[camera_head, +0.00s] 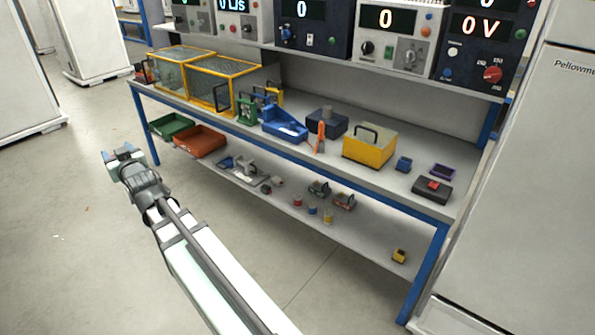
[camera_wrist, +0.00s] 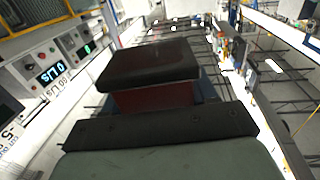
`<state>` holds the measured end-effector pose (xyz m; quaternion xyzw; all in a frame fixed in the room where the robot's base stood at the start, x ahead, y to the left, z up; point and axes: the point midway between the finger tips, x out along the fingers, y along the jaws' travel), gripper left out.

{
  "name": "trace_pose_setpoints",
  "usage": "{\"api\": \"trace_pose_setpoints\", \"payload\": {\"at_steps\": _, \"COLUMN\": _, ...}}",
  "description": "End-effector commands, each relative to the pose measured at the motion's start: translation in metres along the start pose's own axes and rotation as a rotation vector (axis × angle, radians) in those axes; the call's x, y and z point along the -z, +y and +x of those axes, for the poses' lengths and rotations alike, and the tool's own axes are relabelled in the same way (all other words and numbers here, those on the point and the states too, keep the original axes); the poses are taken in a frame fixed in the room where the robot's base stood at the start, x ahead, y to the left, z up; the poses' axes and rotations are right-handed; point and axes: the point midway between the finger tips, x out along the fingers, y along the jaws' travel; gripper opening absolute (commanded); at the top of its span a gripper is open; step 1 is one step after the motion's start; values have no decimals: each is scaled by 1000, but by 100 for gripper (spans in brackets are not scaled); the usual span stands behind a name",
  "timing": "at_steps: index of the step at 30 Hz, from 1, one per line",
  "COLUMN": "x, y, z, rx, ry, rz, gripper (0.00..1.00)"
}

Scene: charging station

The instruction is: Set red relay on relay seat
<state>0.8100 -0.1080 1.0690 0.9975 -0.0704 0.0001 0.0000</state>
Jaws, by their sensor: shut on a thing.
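My gripper (camera_head: 122,153) is at the left in the head view, over the floor and clear of the bench. It is shut on the red relay, whose dark red side (camera_wrist: 152,99) shows in the wrist view between dark parts above and below it. In the head view the relay is too small to make out at the gripper. I cannot tell for sure which thing is the relay seat; a dark base with a red top (camera_head: 432,189) sits at the right end of the bench top.
The bench top (camera_head: 300,148) holds yellow-framed cages (camera_head: 222,84), a blue tray (camera_head: 284,126) and a yellow box (camera_head: 370,147). The lower shelf (camera_head: 365,232) carries an orange-red bin (camera_head: 200,141), a green bin (camera_head: 171,126) and several small parts. Instruments stand above. The floor left is open.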

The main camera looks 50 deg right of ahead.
Motion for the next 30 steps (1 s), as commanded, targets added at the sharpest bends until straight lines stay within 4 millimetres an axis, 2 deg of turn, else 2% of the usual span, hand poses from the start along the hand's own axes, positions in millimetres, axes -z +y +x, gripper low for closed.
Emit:
{"api": "trace_pose_setpoints", "payload": {"at_steps": 1, "x": -2, "y": 21, "z": 0, "rx": -27, "ry": 0, "rz": 0, "gripper": 20}}
{"api": "trace_pose_setpoints", "payload": {"at_steps": 3, "x": -5, "y": 46, "z": -1, "rx": -60, "ry": 0, "rz": 0, "gripper": 20}}
{"api": "trace_pose_setpoints", "payload": {"at_steps": 14, "x": -20, "y": 173, "z": -17, "rx": -226, "ry": 0, "rz": 0, "gripper": 20}}
{"api": "trace_pose_setpoints", "payload": {"at_steps": 23, "x": -34, "y": 276, "z": -43, "rx": -364, "ry": -1, "rz": 0, "gripper": 20}}
{"api": "trace_pose_setpoints", "payload": {"at_steps": 30, "x": -47, "y": 356, "z": -73, "rx": -473, "ry": -1, "rz": 0, "gripper": 20}}
